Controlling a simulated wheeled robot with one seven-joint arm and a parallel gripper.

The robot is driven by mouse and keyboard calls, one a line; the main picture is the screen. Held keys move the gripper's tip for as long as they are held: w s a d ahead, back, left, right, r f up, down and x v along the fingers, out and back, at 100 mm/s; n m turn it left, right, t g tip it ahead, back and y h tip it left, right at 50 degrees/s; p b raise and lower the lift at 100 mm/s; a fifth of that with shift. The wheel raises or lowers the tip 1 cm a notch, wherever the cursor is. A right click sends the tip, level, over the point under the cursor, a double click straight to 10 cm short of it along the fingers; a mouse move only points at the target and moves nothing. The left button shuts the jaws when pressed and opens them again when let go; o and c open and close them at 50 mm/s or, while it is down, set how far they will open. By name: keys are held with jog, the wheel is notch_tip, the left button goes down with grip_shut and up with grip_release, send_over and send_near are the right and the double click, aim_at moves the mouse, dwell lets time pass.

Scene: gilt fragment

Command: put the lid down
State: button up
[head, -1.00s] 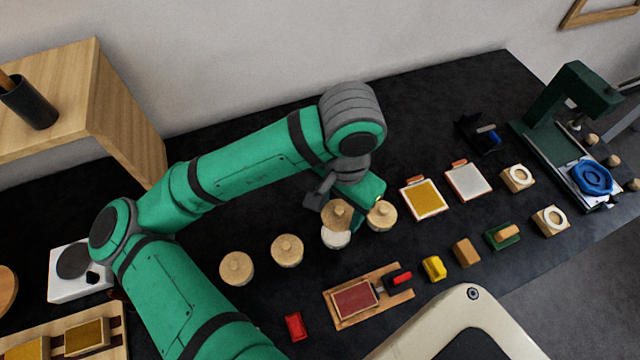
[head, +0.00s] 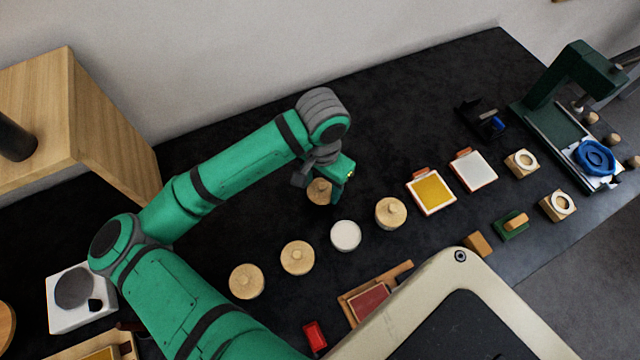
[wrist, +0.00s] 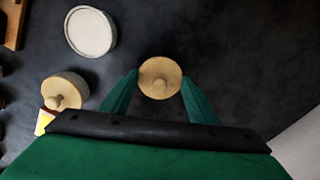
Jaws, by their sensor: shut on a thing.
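The round wooden lid (head: 320,191) with a small knob is between the fingers of my gripper (head: 331,189), behind and left of the open pot. In the wrist view the lid (wrist: 160,78) is gripped between the two green fingertips (wrist: 160,88). I cannot tell whether its underside touches the black table. The open pot (head: 345,235) shows a white top and stands apart from the lid; it also shows in the wrist view (wrist: 91,32).
Lidded wooden pots stand at the right (head: 390,212) and left (head: 297,258) of the open pot, with another (head: 246,281) further left. A yellow-topped tile (head: 432,192) lies to the right. The black table (head: 400,125) behind the lid is clear.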

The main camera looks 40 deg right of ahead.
aim_at(322, 188)
jog(key=shift+s+f, duration=0.15)
jog(key=shift+f, duration=0.6)
jog(key=shift+s+f, duration=0.1)
jog(key=o, duration=1)
notch_tip(322, 188, up, 12)
jog(key=shift+r, duration=0.15)
